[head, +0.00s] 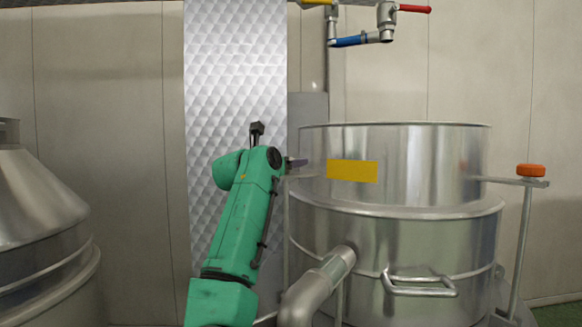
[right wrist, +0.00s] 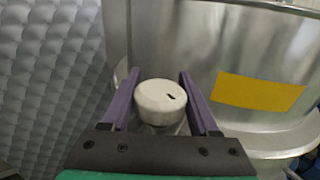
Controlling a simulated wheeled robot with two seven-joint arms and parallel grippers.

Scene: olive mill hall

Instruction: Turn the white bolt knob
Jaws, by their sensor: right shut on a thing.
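The white bolt knob (right wrist: 161,96) is round, with a small dark mark on its top, and sits beside the steel vat's wall in the right wrist view. My right gripper (right wrist: 159,73) has its two purple fingers on either side of the knob and is shut on it. In the head view my right gripper (head: 298,162) is at the left side of the vat's upper ring, and I cannot make out the white knob there. My left gripper is not in view.
The steel vat (head: 395,250) has a yellow label (head: 352,171), a front handle (head: 420,287) and a pipe (head: 318,287). An orange knob (head: 531,170) stands on a bracket at its right. Pipes with valves (head: 362,40) hang above. Another steel vessel (head: 38,235) is at left.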

